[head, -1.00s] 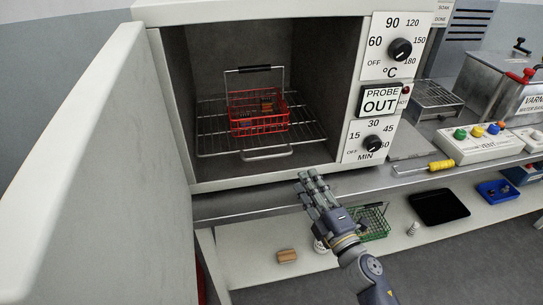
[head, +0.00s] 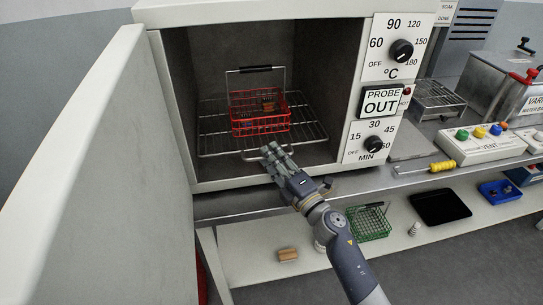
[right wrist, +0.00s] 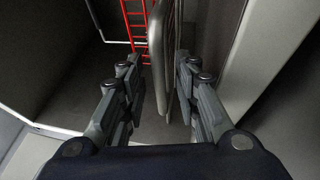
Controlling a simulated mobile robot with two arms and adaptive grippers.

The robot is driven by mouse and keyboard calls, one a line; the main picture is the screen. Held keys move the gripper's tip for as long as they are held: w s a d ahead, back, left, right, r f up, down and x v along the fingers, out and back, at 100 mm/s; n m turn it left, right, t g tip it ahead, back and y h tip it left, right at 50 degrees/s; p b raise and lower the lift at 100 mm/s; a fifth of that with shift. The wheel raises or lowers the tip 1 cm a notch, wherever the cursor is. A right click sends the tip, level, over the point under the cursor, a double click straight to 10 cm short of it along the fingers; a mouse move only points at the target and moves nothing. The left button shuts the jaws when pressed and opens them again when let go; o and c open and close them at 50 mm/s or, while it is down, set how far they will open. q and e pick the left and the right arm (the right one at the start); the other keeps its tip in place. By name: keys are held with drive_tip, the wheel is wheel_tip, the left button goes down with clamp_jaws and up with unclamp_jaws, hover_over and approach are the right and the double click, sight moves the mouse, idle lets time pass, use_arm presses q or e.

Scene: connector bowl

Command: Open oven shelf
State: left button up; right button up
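The oven (head: 182,100) stands with its door (head: 95,170) swung wide open to the left. Inside is a wire shelf (head: 312,132) with a loop handle at its front edge. A red wire basket (head: 260,112) with a black-gripped handle stands on the shelf. My right gripper (head: 272,152) is at the oven mouth, its fingertips by the shelf's front handle. In the right wrist view the gripper (right wrist: 160,75) has its fingers apart, with a grey bar (right wrist: 165,50) running between them and the red basket (right wrist: 134,22) beyond. Contact cannot be told. My left gripper is not in view.
Oven dials (head: 402,49) are right of the opening. A yellow-handled tool (head: 443,166) lies on the bench to the right. The lower shelf holds a green basket (head: 371,222), a black tray (head: 440,206) and a small brown block (head: 288,254).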

drive_tip(key=shift+w+a, duration=0.15)
drive_tip(key=shift+w, duration=0.1)
clamp_jaws()
drive_tip(key=shift+s, duration=0.15)
